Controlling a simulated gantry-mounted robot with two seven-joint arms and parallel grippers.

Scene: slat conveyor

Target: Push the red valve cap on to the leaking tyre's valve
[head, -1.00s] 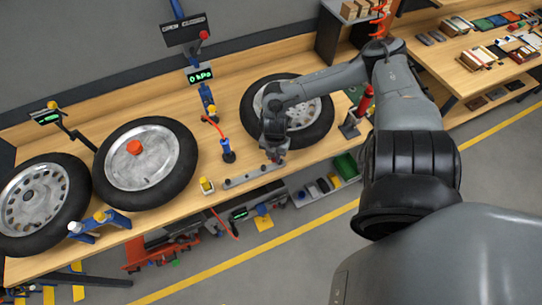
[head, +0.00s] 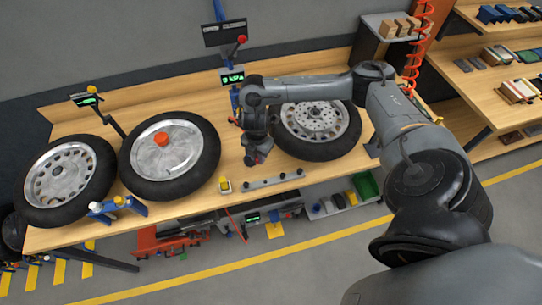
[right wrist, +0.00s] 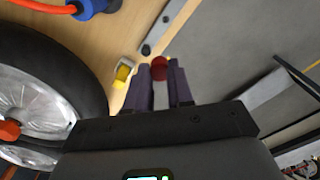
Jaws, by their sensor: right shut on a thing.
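My right gripper (head: 254,160) is over the bench, between the middle and right wheels. In the right wrist view, its fingers (right wrist: 159,78) are shut on a small red cap (right wrist: 159,67) at the tips. Three wheels with black tyres lie on the bench: a left one (head: 104,157), a middle one (head: 210,163) with an orange-red hub piece (head: 161,139), and a right one (head: 318,151). The middle tyre shows at the left of the right wrist view (right wrist: 80,60). I cannot make out a valve or tell which tyre leaks. My left gripper is out of view.
A display (head: 232,77) reads 0 kPa. A metal rail (head: 272,181) and a small yellow-topped block (head: 224,185) lie near the bench's front edge. A blue stand (head: 118,206) is farther left. A blue fitting with an orange hose (right wrist: 88,7) is in the right wrist view.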

